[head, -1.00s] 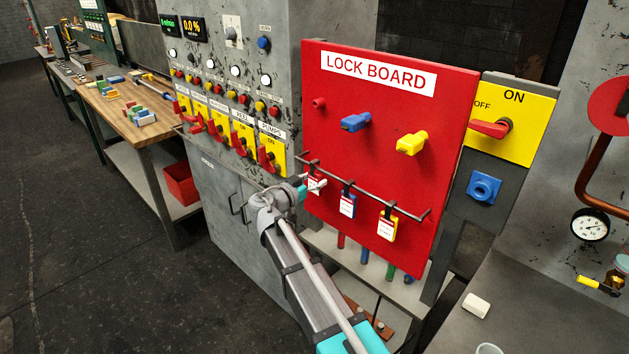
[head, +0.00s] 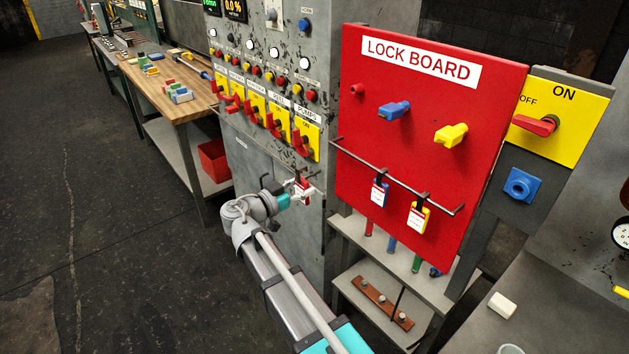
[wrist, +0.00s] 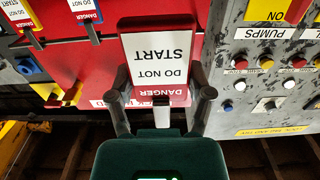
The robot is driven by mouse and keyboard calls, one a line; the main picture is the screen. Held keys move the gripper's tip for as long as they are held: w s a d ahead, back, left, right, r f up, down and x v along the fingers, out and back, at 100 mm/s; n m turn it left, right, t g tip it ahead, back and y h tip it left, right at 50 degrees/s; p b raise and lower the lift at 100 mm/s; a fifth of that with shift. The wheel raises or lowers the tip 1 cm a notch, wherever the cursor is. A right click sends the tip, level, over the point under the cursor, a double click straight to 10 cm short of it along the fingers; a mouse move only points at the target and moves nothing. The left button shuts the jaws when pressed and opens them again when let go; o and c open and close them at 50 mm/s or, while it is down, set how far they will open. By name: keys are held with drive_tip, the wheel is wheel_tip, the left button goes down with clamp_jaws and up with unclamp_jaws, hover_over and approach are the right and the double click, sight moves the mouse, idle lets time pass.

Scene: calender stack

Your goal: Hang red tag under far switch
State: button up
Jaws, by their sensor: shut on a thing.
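My gripper (head: 297,190) is shut on the red tag (head: 303,183), in front of the grey cabinet, left of the lock board. In the wrist view the red tag (wrist: 158,58) appears upside down, with a white "DANGER DO NOT START" label, between the two fingers (wrist: 161,98). A row of yellow-plated switches with red handles runs along the cabinet. The far end switch (head: 225,80) is at the row's left, and the near one, labelled PUMPS (head: 305,143), is above my gripper. The tag is apart from the switches.
The red lock board (head: 400,150) has a rail (head: 400,178) with a blue tag (head: 379,192) and a yellow tag (head: 418,217) hanging from it. Blue and yellow locks sit above. A wooden bench (head: 160,98) stands beyond the cabinet. Floor to the left is clear.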

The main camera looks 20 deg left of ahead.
sight(297, 177)
drive_tip(key=shift+v, duration=0.75)
drive_tip(key=shift+r+p, duration=1.9)
drive_tip(key=shift+s+f, duration=0.1)
